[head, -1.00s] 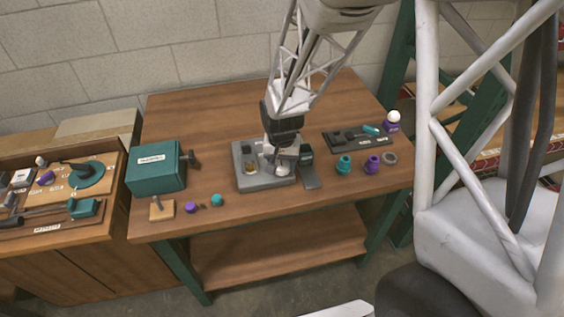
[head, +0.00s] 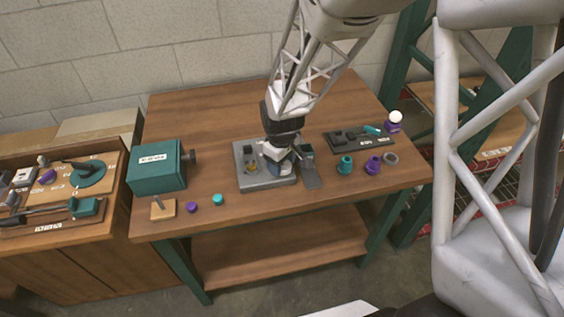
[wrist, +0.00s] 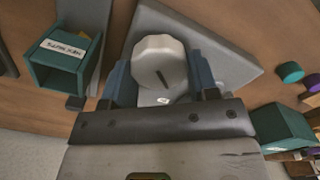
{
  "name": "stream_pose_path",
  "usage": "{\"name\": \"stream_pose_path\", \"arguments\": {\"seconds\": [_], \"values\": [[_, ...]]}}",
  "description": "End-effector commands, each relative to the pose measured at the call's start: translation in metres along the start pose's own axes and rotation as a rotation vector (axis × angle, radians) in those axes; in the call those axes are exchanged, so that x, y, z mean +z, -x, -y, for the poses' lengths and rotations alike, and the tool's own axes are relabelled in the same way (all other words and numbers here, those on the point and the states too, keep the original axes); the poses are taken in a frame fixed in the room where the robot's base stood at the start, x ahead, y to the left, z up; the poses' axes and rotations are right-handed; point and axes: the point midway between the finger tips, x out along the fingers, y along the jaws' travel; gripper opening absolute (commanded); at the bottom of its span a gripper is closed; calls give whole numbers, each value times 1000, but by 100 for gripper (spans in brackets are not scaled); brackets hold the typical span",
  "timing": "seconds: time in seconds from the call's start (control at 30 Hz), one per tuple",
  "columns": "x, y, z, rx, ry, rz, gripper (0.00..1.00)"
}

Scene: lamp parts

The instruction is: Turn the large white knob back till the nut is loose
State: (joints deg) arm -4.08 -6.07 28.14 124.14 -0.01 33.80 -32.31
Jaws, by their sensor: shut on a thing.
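The nut cannot be made out.
A teal box (head: 157,166) stands at the left of the table. Small purple (head: 192,207) and teal (head: 218,200) pieces lie at the front. The table's front right is clear.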

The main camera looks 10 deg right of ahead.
Motion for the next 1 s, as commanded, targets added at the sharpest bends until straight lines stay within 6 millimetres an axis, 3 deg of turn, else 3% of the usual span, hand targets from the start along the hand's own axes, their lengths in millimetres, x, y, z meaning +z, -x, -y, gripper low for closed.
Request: {"name": "stream_pose_path", "arguments": {"seconds": [0.5,1.0], "values": [[0,0,2,0,400,0,31],[0,0,2,0,479,0,31]]}}
